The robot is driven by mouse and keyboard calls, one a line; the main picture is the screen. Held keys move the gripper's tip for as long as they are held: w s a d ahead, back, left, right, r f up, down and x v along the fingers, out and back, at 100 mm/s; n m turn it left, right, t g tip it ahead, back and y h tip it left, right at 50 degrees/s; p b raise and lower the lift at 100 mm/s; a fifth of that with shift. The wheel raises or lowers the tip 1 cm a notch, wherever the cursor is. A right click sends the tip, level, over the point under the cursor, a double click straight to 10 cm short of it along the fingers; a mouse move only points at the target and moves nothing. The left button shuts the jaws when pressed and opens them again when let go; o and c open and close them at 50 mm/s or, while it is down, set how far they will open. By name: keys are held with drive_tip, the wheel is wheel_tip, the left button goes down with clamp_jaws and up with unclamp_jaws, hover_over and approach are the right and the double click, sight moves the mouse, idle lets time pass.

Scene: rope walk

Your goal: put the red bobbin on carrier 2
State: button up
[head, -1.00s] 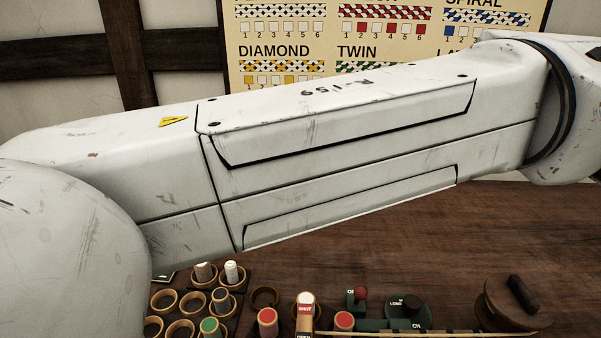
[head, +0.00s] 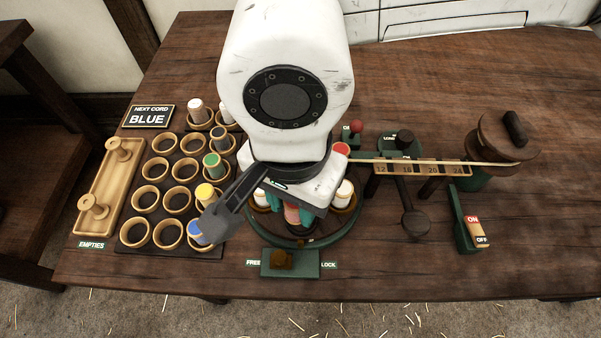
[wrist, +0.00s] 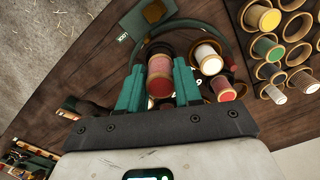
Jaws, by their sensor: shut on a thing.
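My gripper (wrist: 160,88) is shut on the red bobbin (wrist: 160,66), its two green fingers on either side of it in the wrist view. In the head view my gripper (head: 292,213) is under the wrist, over the front of the round green carrier plate (head: 318,241), with a bit of the red bobbin (head: 292,214) showing between the fingers. I cannot tell whether the bobbin touches a carrier. A white bobbin (head: 344,192) stands on the plate to the right, and another red-topped bobbin (head: 341,150) behind. Carrier 2's number is not readable; my arm hides the plate's middle.
Left is a rack (head: 180,201) of wooden rings with green, yellow, blue and white bobbins. An empties tray (head: 111,186) lies beyond. A FREE/LOCK lever (head: 282,259) is in front of the plate. A measuring bar (head: 420,167) and ON/OFF switch (head: 475,230) stand right.

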drive_tip(key=f, duration=0.3)
drive_tip(key=w+d+f, duration=0.1)
drive_tip(key=f, duration=0.1)
drive_tip(key=shift+w, duration=0.1)
drive_tip(key=o, duration=1)
drive_tip(key=shift+r, duration=0.15)
wheel_tip(320, 180, up, 12)
drive_tip(key=shift+f+p, duration=0.1)
drive_tip(key=shift+p, duration=0.2)
drive_tip(key=shift+r, duration=0.2)
drive_tip(key=shift+r+p, duration=1.55)
drive_tip(key=shift+r, duration=0.75)
